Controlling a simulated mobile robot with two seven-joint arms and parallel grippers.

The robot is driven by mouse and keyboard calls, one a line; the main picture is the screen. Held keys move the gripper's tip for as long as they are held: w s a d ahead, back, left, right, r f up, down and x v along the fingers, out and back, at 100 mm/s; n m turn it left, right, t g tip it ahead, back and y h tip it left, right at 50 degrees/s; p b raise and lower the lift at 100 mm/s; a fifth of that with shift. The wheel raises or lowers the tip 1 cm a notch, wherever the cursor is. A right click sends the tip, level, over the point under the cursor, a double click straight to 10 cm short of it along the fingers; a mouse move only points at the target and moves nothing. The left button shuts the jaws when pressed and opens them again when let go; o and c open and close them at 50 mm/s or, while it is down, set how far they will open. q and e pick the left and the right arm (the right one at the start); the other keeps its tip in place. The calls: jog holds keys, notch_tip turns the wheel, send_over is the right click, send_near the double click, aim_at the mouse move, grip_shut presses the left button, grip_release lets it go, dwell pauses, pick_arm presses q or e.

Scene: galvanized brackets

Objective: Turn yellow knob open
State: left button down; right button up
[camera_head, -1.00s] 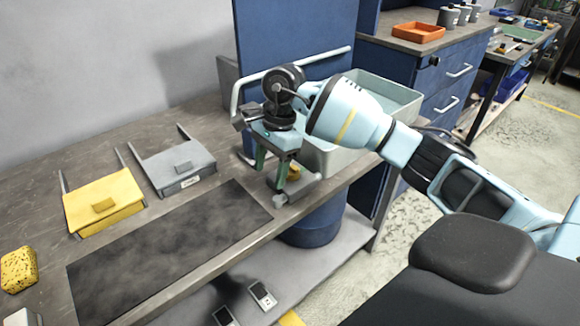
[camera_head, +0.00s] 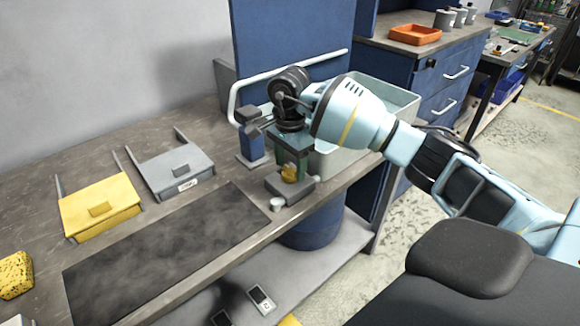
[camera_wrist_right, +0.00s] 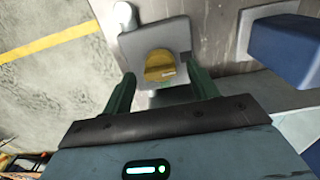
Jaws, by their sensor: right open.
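The yellow knob (camera_head: 290,173) sits on a small grey block (camera_head: 275,186) near the front edge of the bench. In the right wrist view the knob (camera_wrist_right: 160,66) is round with a raised grip bar, on the grey plate (camera_wrist_right: 130,42). My right gripper (camera_head: 291,160) hangs just above and behind the knob, pointing down. In the right wrist view its two green fingers (camera_wrist_right: 163,80) are apart, one on each side of the knob's near edge, with nothing held. I cannot tell whether they touch it. My left gripper is not in view.
A blue block on a stand (camera_head: 250,142) is close left of my right gripper. A pale bin (camera_head: 395,108) stands behind my wrist. Yellow (camera_head: 97,206) and grey (camera_head: 172,168) trays and a dark mat (camera_head: 165,255) lie to the left.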

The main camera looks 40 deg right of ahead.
jog(key=shift+f, duration=0.75)
jog(key=c, duration=1)
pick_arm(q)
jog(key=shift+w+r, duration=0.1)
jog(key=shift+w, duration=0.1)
